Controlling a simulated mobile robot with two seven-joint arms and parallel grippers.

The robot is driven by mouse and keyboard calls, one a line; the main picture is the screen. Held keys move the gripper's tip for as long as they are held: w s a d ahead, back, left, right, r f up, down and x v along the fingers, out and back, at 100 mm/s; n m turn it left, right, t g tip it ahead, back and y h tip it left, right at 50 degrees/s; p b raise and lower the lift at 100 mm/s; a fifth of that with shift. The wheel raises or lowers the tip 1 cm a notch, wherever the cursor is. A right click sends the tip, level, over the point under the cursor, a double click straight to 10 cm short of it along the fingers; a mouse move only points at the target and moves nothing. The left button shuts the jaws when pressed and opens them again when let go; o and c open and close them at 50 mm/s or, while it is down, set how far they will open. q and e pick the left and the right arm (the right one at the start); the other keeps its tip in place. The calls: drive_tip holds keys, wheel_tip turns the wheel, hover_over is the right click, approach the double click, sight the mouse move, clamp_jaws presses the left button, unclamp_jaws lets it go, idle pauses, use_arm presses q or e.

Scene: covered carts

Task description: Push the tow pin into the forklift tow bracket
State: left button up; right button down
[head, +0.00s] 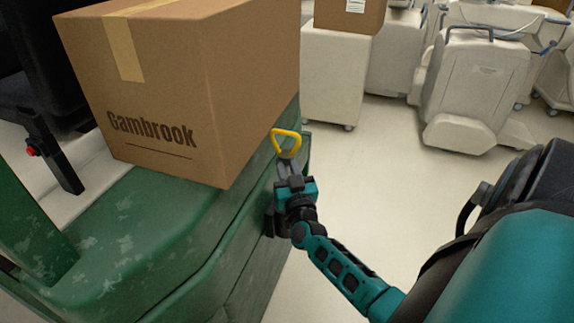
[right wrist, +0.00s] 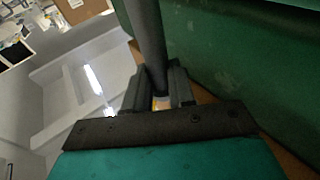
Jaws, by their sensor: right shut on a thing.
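The tow pin shows its yellow loop handle (head: 287,134) in the head view, standing up above my right gripper (head: 288,168). The right gripper is shut on the pin, beside the rear side of the green forklift (head: 130,240). In the right wrist view, a dark grey rod (right wrist: 147,40), apparently the pin's shaft, runs out from between the fingers (right wrist: 157,90), with a bit of yellow behind them. A dark block low beside the gripper may be the tow bracket or part of my wrist; I cannot tell. I cannot see the pin in any bracket. My left gripper is out of view.
A large cardboard box (head: 190,85) marked "Gambrook" sits on the forklift, close to the pin's handle. White covered carts (head: 475,90) stand at the back right, and a small box (head: 349,14) sits on a white cabinet (head: 335,75). The pale floor between is clear.

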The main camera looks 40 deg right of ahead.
use_arm(q)
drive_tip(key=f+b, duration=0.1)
drive_tip(key=b, duration=0.1)
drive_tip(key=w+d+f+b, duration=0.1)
drive_tip(key=b, duration=0.1)
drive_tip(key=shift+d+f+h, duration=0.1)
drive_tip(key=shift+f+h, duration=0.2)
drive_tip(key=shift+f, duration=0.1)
use_arm(e)
wheel_tip(320, 180, down, 6)
drive_tip(key=shift+r, duration=0.25)
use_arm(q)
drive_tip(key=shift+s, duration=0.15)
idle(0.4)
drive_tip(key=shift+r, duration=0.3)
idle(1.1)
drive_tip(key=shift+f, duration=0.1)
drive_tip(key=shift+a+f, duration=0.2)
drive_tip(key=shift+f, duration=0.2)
use_arm(e)
drive_tip(key=shift+f, duration=0.4)
drive_tip(key=shift+f, duration=0.1)
